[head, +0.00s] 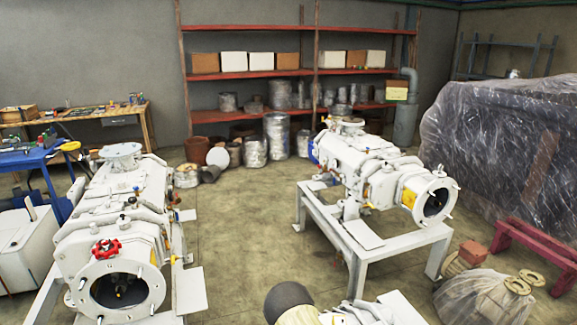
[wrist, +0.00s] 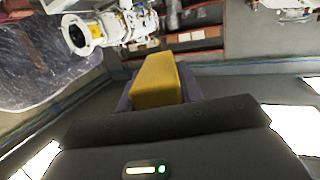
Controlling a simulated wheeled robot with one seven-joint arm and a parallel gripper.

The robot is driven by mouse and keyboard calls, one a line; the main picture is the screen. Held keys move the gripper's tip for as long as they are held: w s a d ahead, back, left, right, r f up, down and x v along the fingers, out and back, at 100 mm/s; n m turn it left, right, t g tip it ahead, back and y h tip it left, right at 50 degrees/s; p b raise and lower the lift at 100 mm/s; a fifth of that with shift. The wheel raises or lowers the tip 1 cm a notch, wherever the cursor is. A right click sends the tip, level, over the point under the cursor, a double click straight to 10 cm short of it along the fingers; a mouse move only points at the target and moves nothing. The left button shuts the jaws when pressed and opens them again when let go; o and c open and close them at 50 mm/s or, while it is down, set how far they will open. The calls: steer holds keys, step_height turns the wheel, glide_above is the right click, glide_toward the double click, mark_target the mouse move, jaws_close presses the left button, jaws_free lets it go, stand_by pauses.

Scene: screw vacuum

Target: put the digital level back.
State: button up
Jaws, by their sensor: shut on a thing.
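In the wrist view, my gripper (wrist: 158,88) is shut on a yellow block-shaped thing, which I take to be the digital level (wrist: 156,80). A dark finger shows on each side of it. The level points away from the camera, and its near end is hidden behind the dark gripper body. No display on it can be seen. Open room lies beyond it, and it touches nothing else that I can see. Neither my gripper nor the level can be made out in the head view.
White vacuum pumps stand at left (head: 115,225) and right (head: 375,175) in the head view. A blue tool table (head: 35,160) and a wooden workbench (head: 148,122) are at the left. Red shelves (head: 250,75) line the back wall. Plastic-wrapped equipment (head: 500,140) fills the right. Floor between the pumps is clear.

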steer(key=s+f, duration=0.4)
steer(key=f, duration=0.1)
steer(key=shift+s, duration=0.1)
stand_by(0.5)
steer(key=shift+f, duration=0.1)
stand_by(1.5)
stand_by(0.5)
